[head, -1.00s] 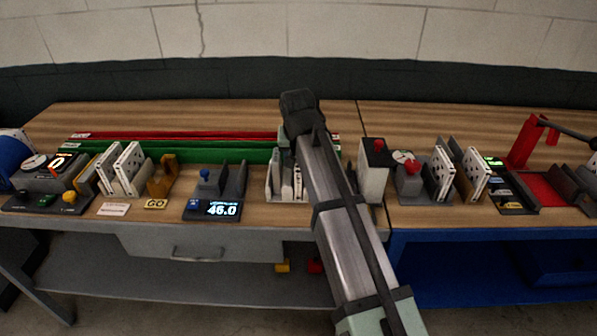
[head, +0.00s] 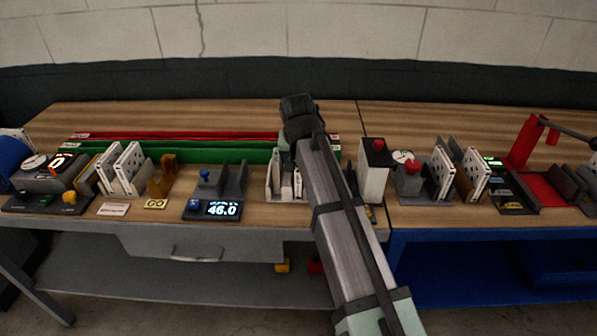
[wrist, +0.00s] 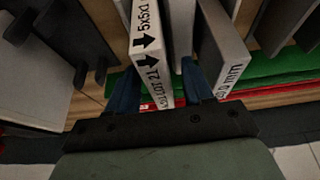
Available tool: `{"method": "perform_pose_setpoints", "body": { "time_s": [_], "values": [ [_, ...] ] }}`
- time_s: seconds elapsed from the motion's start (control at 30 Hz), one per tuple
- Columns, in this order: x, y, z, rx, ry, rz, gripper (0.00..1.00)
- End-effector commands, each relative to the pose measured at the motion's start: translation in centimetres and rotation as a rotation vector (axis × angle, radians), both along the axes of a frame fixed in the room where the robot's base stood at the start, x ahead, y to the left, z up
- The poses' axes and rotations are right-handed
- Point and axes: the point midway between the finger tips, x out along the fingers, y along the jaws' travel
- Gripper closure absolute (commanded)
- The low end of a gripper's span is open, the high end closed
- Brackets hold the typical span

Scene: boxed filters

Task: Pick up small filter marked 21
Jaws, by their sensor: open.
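The small filter marked 21 (wrist: 150,45) is a thin pale block in the wrist view. Its edge reads "5x5x1" and "LOT 21", with black arrows. My gripper (wrist: 160,75) is open, with blue fingers on either side of this filter. I cannot tell whether either finger touches it. A second pale filter with "mm" lettering (wrist: 222,50) stands just right of the right finger. In the head view, pale filters stand in a rack (head: 273,180) at the bench middle, partly hidden by my arm. My gripper's fingers are hidden there, and the markings are too small to read.
A pale box with a red knob (head: 373,172) stands close to the right of my arm. A grey stand with a display reading 46.0 (head: 222,209) is to the left. Green and red strips (head: 200,156) run behind the rack. Bare bench lies farther back.

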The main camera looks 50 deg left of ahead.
Motion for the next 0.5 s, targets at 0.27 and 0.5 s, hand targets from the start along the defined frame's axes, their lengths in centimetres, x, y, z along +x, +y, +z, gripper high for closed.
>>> {"method": "perform_pose_setpoints", "body": {
  "time_s": [0.27, 0.5],
  "values": [
    [0.01, 0.01, -0.02, 0.0, 0.0, 0.0, 0.54],
    [0.01, 0.01, -0.02, 0.0, 0.0, 0.0, 0.77]
  ]
}}
